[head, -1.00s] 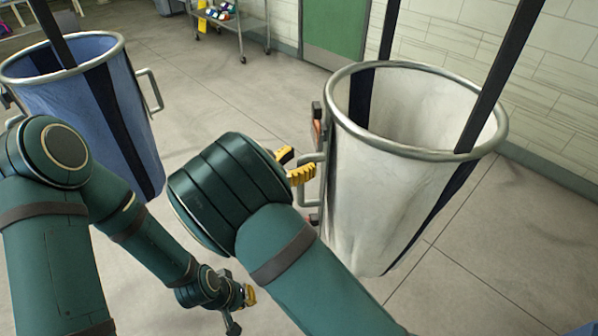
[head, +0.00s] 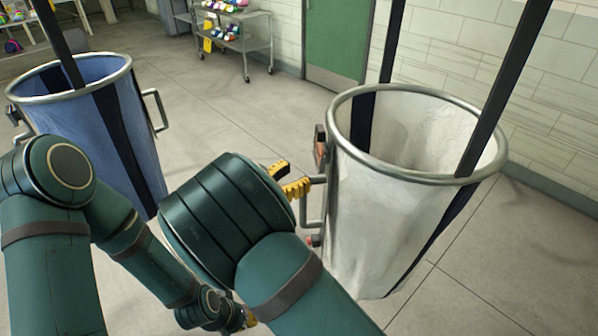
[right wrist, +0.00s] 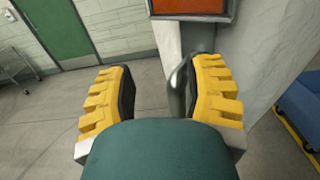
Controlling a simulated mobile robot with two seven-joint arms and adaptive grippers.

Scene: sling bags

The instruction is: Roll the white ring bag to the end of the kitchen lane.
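The white ring bag (head: 375,220) stands upright on the floor at the right of the head view, with a metal rim and a silver side handle (head: 305,205). My right gripper (head: 286,180) is at its left side, beside this handle. In the right wrist view the yellow fingers (right wrist: 161,75) are wide apart. The handle (right wrist: 178,92) lies between them, close to the right finger; I cannot tell if they touch. My left gripper (head: 246,318) is low at the bottom edge of the head view, mostly hidden, and its opening does not show.
A blue ring bag (head: 85,135) stands at the left, behind my left arm. A wheeled cart (head: 243,45) with colourful items and a green door (head: 336,40) are at the back. A tiled wall (head: 550,100) runs along the right. The middle floor (head: 220,115) is clear.

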